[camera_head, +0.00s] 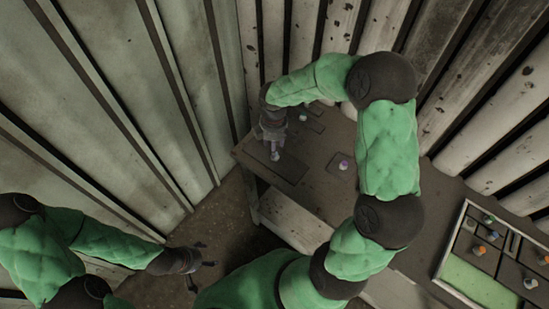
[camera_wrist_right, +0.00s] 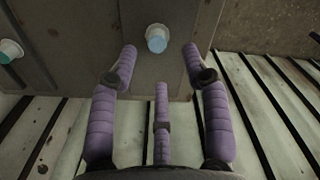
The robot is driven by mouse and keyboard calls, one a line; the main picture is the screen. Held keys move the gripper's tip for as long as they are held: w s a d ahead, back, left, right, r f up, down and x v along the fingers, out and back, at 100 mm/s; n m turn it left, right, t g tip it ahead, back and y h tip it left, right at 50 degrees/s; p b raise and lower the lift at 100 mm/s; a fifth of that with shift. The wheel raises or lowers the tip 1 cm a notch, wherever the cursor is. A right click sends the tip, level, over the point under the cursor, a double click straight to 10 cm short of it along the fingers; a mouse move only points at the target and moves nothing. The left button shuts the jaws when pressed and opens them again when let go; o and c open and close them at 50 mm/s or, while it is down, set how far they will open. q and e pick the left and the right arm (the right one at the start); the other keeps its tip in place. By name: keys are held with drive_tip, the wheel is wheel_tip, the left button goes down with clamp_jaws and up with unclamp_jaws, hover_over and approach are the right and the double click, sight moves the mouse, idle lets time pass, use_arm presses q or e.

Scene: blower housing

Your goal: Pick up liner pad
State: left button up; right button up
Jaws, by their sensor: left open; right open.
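No thing in view can be told for sure as the liner pad. A small white knob with a light blue top (camera_wrist_right: 157,38) stands on a flat plate in the right wrist view. My right gripper (camera_wrist_right: 159,58) is open and empty, its purple fingers spread just short of this knob. In the head view my right gripper (camera_head: 274,148) hangs over the table's near left end, above a dark flat rectangle (camera_head: 285,172). A blue-green knob (camera_head: 303,117) lies to its right. My left gripper (camera_head: 196,268) is open and empty, low and left of the table.
A pink-topped knob (camera_head: 344,165) sits on a small plate mid-table. A tray (camera_head: 466,284) with several coloured knobs lies at the right. A green-topped knob (camera_wrist_right: 10,51) shows in the wrist view. Ribbed walls (camera_head: 135,100) close in behind and left; my right arm hides part of the table.

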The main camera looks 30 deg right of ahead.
drive_tip(key=shift+d+f+b, duration=0.15)
drive_tip(key=shift+f+b, duration=0.4)
drive_tip(key=shift+f, duration=2.1)
clamp_jaws()
